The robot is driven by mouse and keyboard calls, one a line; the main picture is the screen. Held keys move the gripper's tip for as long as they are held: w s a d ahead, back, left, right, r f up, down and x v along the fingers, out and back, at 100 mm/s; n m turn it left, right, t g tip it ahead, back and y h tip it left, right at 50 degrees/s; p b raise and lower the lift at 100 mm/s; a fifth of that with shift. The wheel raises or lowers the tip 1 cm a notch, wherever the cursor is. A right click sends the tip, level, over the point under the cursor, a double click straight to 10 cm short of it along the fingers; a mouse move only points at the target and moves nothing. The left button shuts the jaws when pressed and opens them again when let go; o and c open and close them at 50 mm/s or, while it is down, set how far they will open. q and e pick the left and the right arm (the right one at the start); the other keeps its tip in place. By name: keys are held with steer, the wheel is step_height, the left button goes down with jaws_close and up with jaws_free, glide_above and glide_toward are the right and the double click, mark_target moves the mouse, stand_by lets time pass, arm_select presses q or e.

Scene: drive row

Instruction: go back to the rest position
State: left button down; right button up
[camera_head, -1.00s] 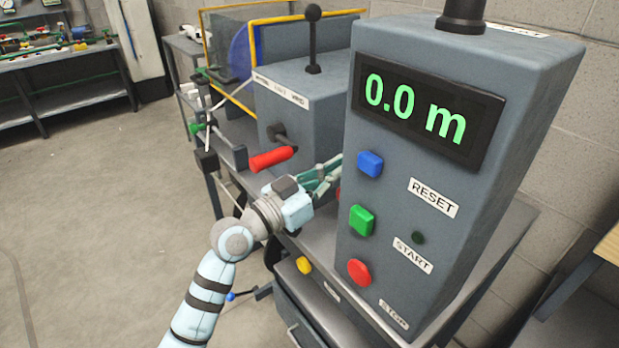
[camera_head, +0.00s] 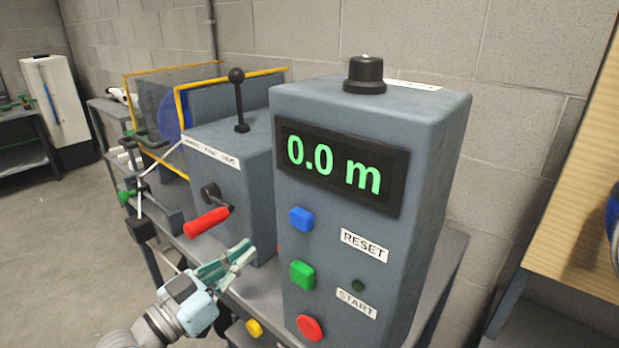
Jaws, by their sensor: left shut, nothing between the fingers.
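My left gripper (camera_head: 240,256) is in the lower left of the head view, its fingers shut and empty. It is in front of the grey machine, below the red crank handle (camera_head: 207,221) and left of the control box (camera_head: 425,180); it appears apart from both. The control box display (camera_head: 341,167) reads 0.0 m in green. Blue (camera_head: 302,219), green (camera_head: 303,275) and red (camera_head: 310,327) buttons run down its front, with RESET and START labels beside the upper two. My right gripper is not in view.
A grey housing with a black ball-topped lever (camera_head: 238,100) stands behind the gripper. A yellow-framed guard (camera_head: 230,78) is farther back. A yellow button (camera_head: 254,327) sits low in front. A wooden board (camera_head: 570,190) is at the right. Open floor (camera_head: 50,250) lies at the left.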

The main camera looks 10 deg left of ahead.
arm_select(q)
steer(key=s+f+n+g+y, duration=0.1)
steer(key=s+f+g+y, duration=0.3)
steer(key=f, duration=0.6)
steer(key=s+f+n+g+y, duration=0.1)
steer(key=s+f+g+y, duration=0.15)
steer(key=s+f, duration=0.6)
steer(key=s+a+f+n+g+y, duration=0.4)
steer(key=s+f+g, duration=0.3)
steer(key=s+f, duration=0.55)
step_height(320, 180, down, 12)
steer(key=s+a+r+g+p, duration=0.1)
steer(key=a+p, duration=0.2)
steer(key=p, duration=0.3)
steer(key=s+f+g+p, duration=0.1)
steer(key=s+f+p, duration=0.5)
steer(key=s, duration=0.8)
step_height(320, 180, down, 2)
steer(key=shift+s+a+f+m, duration=0.15)
steer(key=shift+s+a+m, duration=0.05)
steer(key=shift+m, duration=0.1)
